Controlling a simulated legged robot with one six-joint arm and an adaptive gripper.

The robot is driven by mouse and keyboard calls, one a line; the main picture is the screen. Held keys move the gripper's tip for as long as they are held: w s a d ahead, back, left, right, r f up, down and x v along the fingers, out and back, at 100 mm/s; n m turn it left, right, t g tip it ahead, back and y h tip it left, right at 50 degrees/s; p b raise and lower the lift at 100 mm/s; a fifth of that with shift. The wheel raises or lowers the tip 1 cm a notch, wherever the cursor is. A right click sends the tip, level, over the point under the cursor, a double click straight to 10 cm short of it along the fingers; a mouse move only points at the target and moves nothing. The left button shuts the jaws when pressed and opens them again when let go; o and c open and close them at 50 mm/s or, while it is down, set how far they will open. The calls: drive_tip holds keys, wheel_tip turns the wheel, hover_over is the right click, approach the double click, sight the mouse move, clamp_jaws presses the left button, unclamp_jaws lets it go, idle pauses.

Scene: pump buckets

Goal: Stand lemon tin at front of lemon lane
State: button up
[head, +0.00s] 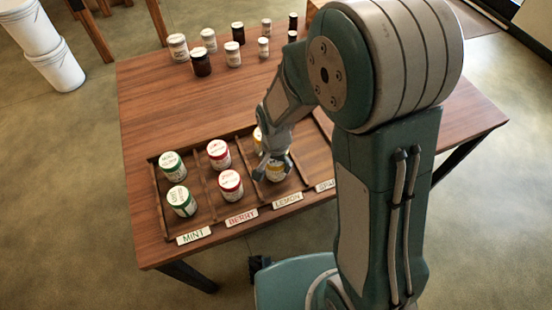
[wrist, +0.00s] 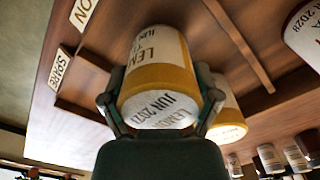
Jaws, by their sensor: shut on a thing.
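My gripper (head: 272,168) is shut on a lemon tin (head: 277,175), white with a yellow band, at the front of the lemon lane (head: 296,184). In the wrist view, this lemon tin (wrist: 158,62) sits between both fingers of my gripper (wrist: 163,100), its white lid reading LEMON and a JUN date. It looks roughly upright; I cannot tell whether its base touches the lane floor. A second lemon tin (head: 258,139) stands behind it in the same lane, partly hidden by my gripper; it also shows in the wrist view (wrist: 228,118). The LEMON label (head: 288,200) is in front.
Two green-banded mint tins (head: 181,200) stand in the left lane and two red-banded berry tins (head: 230,184) in the lane beside lemon. The spare lane, right of lemon, looks empty where visible. Thin wooden dividers separate lanes. Several jars (head: 201,62) stand at the table's back.

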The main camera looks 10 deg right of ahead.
drive_tip(key=shift+s+f, duration=0.1)
drive_tip(key=shift+f, duration=0.4)
drive_tip(key=shift+d, duration=0.2)
drive_tip(key=shift+f, duration=0.15)
drive_tip(key=o, duration=1.1)
drive_tip(key=shift+a, duration=0.15)
